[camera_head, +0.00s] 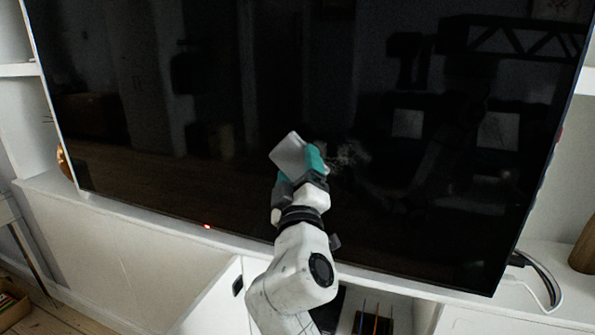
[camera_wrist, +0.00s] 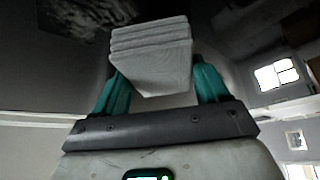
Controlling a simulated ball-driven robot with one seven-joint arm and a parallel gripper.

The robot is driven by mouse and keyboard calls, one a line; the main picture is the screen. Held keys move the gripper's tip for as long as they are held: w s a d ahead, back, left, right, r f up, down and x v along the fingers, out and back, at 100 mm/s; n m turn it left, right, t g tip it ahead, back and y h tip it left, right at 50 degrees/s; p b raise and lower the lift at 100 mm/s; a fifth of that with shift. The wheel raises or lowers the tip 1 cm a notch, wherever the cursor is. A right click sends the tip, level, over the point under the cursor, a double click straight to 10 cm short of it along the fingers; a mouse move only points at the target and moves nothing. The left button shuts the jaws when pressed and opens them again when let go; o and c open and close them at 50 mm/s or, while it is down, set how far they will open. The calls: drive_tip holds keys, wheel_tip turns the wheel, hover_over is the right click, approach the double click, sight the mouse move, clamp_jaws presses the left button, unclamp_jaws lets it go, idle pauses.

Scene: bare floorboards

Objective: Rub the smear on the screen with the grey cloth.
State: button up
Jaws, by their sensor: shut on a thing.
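The screen (camera_head: 180,130) is a large, dark, glossy panel that fills most of the head view. A faint pale smear (camera_head: 349,154) shows on it just right of my gripper. In the wrist view the smear (camera_wrist: 88,14) is a speckled patch at the upper left. My gripper (camera_head: 303,165) has teal fingers and is shut on the folded grey cloth (camera_head: 288,155). In the wrist view the cloth (camera_wrist: 150,55) sits between both fingers, its layered edge toward the screen. I cannot tell whether the cloth touches the screen.
The screen stands on a white cabinet (camera_head: 120,225) with shelves at both sides. A cabinet door (camera_head: 212,300) hangs open below, by my arm. Cables (camera_head: 540,275) and a brown object (camera_head: 583,248) are at the right. A small red light (camera_head: 207,226) glows under the screen.

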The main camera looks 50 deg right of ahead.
sight(325, 169)
drive_tip(key=shift+w+d, duration=0.25)
drive_tip(key=shift+d, duration=0.65)
drive_tip(key=shift+s+d+p, duration=0.25)
drive_tip(key=shift+s, duration=0.65)
drive_tip(key=shift+s+d+p, duration=0.2)
drive_tip(key=shift+s+d, duration=0.05)
drive_tip(key=shift+s, duration=0.65)
drive_tip(key=shift+s+d+p, duration=0.25)
drive_tip(key=shift+s+d, duration=0.15)
drive_tip(key=shift+s, duration=0.75)
drive_tip(key=shift+s+d+p, duration=0.3)
drive_tip(key=shift+s+d, duration=0.15)
drive_tip(key=shift+s, duration=0.7)
drive_tip(key=shift+s+d+p, duration=0.25)
drive_tip(key=shift+s+d, duration=0.15)
drive_tip(key=shift+s, duration=0.75)
drive_tip(key=shift+w, duration=0.1)
